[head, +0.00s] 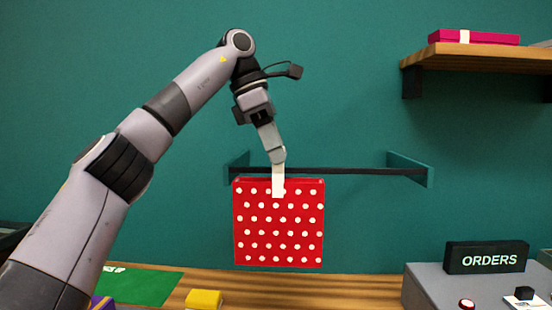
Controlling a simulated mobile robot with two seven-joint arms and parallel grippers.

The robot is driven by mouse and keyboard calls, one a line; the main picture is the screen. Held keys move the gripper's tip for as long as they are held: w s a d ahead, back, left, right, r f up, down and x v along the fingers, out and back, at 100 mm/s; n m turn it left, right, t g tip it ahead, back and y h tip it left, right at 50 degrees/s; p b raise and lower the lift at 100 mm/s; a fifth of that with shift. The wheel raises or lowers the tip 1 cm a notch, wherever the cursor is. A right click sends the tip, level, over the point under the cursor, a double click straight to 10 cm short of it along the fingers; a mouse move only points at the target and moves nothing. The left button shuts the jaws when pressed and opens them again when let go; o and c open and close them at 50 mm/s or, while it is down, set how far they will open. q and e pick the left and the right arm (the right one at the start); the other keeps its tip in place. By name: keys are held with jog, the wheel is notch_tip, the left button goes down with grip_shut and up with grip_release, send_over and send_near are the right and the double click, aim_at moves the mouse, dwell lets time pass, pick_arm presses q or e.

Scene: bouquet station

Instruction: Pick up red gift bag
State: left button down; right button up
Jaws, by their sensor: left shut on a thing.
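The red gift bag (278,235) with white dots hangs upright in the head view, in front of the green wall and near the left part of a dark rail (350,171). My left gripper (278,188) comes down from above and is shut on the bag's top edge. One pale finger shows over the front of the bag; the other finger is hidden. The bag's handles cannot be made out. The bag's bottom appears just above the wooden counter's back edge; whether it still touches the rail I cannot tell. My right gripper is not in view.
A wooden counter (330,290) runs along the bottom, with a green mat (145,287) and a yellow block (204,299). A grey box with an ORDERS sign (487,257) stands at right.

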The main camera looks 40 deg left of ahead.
pick_arm(q)
jog(key=s+d+b, duration=0.3)
jog(key=s+d, duration=0.6)
jog(key=s, duration=0.2)
jog(key=w+d+f, duration=0.6)
jog(key=w+d, duration=0.1)
notch_tip(320, 180, down, 12)
jog(key=b, duration=1)
jog(key=shift+r+b, duration=0.25)
jog(key=shift+b, duration=0.1)
jog(key=shift+s, duration=0.1)
